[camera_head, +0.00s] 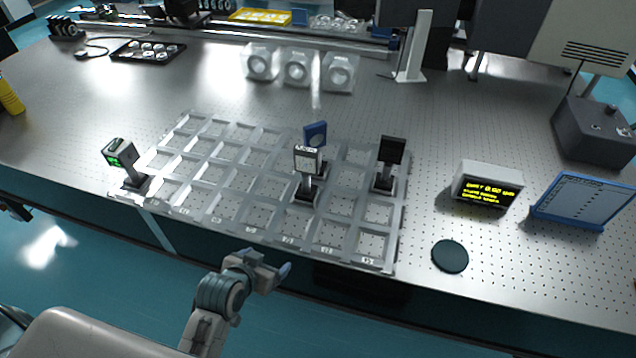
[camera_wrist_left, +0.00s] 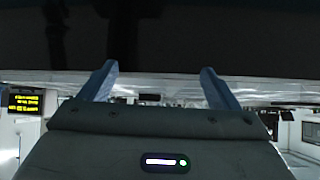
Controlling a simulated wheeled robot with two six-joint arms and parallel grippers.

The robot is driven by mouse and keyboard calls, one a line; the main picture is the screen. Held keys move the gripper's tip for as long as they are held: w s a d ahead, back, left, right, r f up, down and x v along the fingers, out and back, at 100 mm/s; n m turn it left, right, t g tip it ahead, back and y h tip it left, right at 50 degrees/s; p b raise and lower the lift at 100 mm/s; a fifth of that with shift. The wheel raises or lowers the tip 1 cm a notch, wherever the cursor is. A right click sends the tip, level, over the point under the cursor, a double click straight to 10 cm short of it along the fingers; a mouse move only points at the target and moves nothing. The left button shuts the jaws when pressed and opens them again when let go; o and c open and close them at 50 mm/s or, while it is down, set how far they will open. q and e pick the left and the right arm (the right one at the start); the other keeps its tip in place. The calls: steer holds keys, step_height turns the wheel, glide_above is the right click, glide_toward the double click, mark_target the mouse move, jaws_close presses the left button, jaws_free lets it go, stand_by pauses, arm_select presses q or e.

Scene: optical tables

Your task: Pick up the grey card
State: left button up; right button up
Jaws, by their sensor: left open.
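A small pale grey card (camera_head: 307,158) stands upright on a dark post and base in the middle-right part of the grid tray (camera_head: 230,230). It has dark markings along its top edge. My left gripper (camera_head: 272,266) is in front of the table's near edge, below and left of the card and well apart from it. In the left wrist view its two blue fingers (camera_wrist_left: 160,85) are spread with nothing between them. I cannot make out the card in that view. My right gripper is not in view.
A blue-framed optic (camera_head: 315,134) stands just behind the card. A black square holder (camera_head: 392,150) is to the right, and a green-lit device (camera_head: 120,153) is at the tray's left. A display box (camera_head: 487,186), a blue-framed panel (camera_head: 582,199) and a dark disc (camera_head: 450,256) lie right of the tray.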

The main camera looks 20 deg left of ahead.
mark_target(305, 164)
arm_select(q)
steer(key=w+r+t, duration=0.1)
steer(key=w, duration=0.1)
steer(key=w+d+r+t, duration=0.1)
steer(key=w+r, duration=0.2)
steer(key=shift+w+d+t, duration=0.3)
steer(key=shift+d+t, duration=0.1)
steer(key=w+r+t, duration=0.1)
steer(key=w+r, duration=0.1)
steer(key=w, duration=0.2)
steer(key=w+d+r+t+p, duration=0.1)
steer(key=w+r+t, duration=0.1)
steer(key=w+r, duration=0.1)
steer(key=w+r+n+t, duration=0.1)
steer(key=w+r+t, duration=0.1)
steer(key=w, duration=0.4)
steer(key=shift+d+r+p, duration=0.3)
steer(key=shift+d+r, duration=0.05)
steer(key=shift+r, duration=0.1)
steer(key=shift+w, duration=0.3)
steer(key=shift+w+p, duration=0.55)
steer(key=shift+w, duration=0.1)
steer(key=w+p, duration=0.1)
steer(key=w, duration=0.2)
steer(key=shift+w+d+f, duration=0.15)
steer(key=shift+w+f, duration=0.15)
steer(key=shift+w, duration=0.2)
steer(key=shift+s, duration=0.1)
